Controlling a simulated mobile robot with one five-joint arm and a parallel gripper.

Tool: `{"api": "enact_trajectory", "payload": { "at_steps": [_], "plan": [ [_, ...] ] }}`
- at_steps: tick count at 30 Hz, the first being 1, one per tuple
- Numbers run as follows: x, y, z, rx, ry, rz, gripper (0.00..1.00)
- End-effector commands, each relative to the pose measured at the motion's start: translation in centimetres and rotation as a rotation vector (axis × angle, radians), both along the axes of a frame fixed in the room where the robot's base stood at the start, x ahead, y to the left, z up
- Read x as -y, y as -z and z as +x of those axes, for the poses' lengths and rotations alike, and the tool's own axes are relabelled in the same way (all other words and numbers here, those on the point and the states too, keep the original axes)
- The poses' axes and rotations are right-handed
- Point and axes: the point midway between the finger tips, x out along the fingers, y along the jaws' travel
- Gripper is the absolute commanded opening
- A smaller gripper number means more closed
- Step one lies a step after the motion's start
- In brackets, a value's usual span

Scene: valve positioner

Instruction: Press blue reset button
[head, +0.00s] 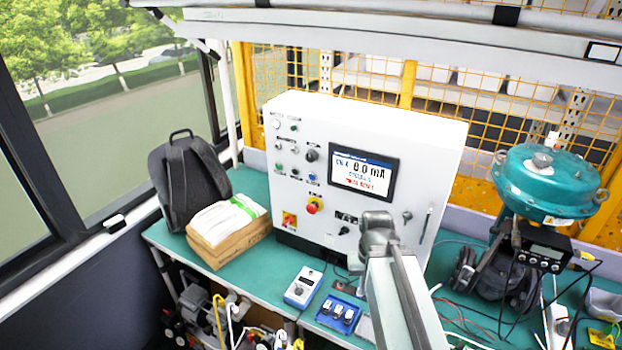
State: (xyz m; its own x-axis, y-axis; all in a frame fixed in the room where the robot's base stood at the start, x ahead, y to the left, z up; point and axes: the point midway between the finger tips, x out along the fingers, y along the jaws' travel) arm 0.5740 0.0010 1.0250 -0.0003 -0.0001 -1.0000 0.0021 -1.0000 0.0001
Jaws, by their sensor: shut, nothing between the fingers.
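The white control cabinet (364,131) stands on the green bench. Its front has a blue button (312,177) at the lower right of a group of small buttons and knobs, left of the screen. The screen (361,174) shows a value that looks like 0.0 mA, with a red line of text below that is too small to read surely. My arm rises from the bottom and its grey joint is in front of the cabinet's lower right. It is apart from the blue button in the picture. My gripper's fingers cannot be made out.
A red mushroom button (313,206) on yellow sits just below the blue button. A red and yellow switch (289,220) is lower left. A teal actuator (547,180) and cables stand right. Small blue devices (338,313) lie in front.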

Motion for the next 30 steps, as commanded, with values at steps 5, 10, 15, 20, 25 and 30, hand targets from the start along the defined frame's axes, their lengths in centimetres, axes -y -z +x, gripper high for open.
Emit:
{"api": "enact_trajectory", "payload": {
  "at_steps": [5,10,15,20,25,30],
  "plan": [
    [0.0,0.0,0.0,0.0,0.0,0.0,0.0],
    [0.0,0.0,0.0,0.0,0.0,0.0,0.0],
    [0.0,0.0,0.0,0.0,0.0,0.0,0.0],
    [0.0,0.2,0.0,0.0,0.0,0.0,0.0],
    [0.0,4.0,0.0,0.0,0.0,0.0,0.0],
    [0.0,4.5,0.0,0.0,0.0,0.0,0.0]
  ]
}}
